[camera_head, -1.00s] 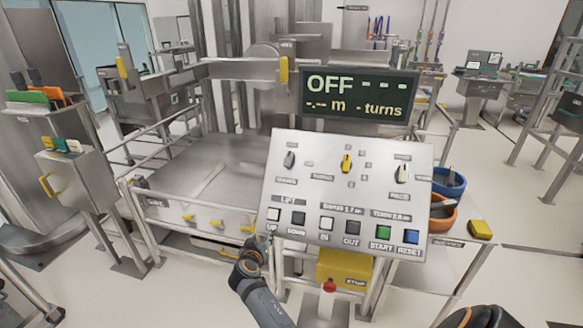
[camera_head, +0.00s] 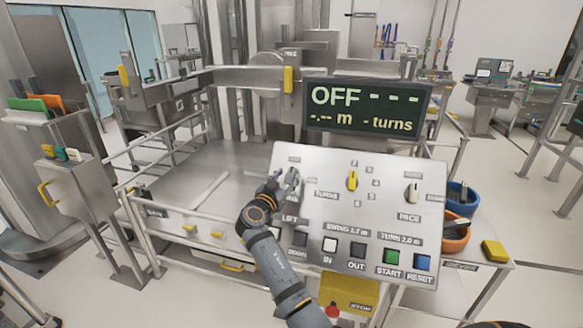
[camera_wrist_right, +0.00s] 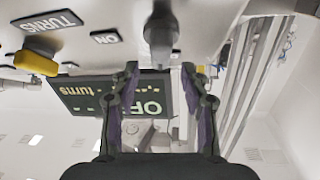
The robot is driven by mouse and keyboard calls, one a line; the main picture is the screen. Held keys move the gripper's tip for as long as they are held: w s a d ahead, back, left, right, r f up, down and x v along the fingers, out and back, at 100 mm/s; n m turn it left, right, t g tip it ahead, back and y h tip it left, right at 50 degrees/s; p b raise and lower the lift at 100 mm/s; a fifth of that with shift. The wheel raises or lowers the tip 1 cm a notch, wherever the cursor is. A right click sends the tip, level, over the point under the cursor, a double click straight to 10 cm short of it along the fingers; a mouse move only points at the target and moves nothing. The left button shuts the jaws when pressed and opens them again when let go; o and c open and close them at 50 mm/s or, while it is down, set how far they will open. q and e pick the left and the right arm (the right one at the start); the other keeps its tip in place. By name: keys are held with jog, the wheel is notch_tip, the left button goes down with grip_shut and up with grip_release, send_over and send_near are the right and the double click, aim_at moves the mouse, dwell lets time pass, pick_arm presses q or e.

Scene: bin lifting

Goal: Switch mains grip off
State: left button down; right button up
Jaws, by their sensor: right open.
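The mains grip (camera_head: 293,175) is a small grey knob at the upper left of the sloping control panel (camera_head: 320,215). My right gripper (camera_head: 280,186) is at this knob in the head view, and its arm covers the lower left of the panel. In the right wrist view the dark grey mains grip (camera_wrist_right: 160,32) stands just ahead of and between the fingertips of the open right gripper (camera_wrist_right: 160,72). I cannot tell whether a finger touches it. The display (camera_head: 366,107) reads OFF with dashes. My left gripper is not in view.
Below are push buttons, including green START (camera_head: 391,258) and blue RESET (camera_head: 423,262). A red stop button (camera_head: 333,309) is under the panel.

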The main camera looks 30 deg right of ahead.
aim_at(291, 172)
jog(key=x, duration=0.3)
jog(key=shift+w+d+r+p, duration=0.1)
jog(key=shift+d+p, duration=0.05)
jog(key=shift+p, duration=0.25)
jog(key=shift+w+d, duration=0.25)
jog(key=shift+d, duration=0.05)
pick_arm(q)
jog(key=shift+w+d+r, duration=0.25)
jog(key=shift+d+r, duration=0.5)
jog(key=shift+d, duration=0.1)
pick_arm(e)
jog(key=shift+d, duration=0.1)
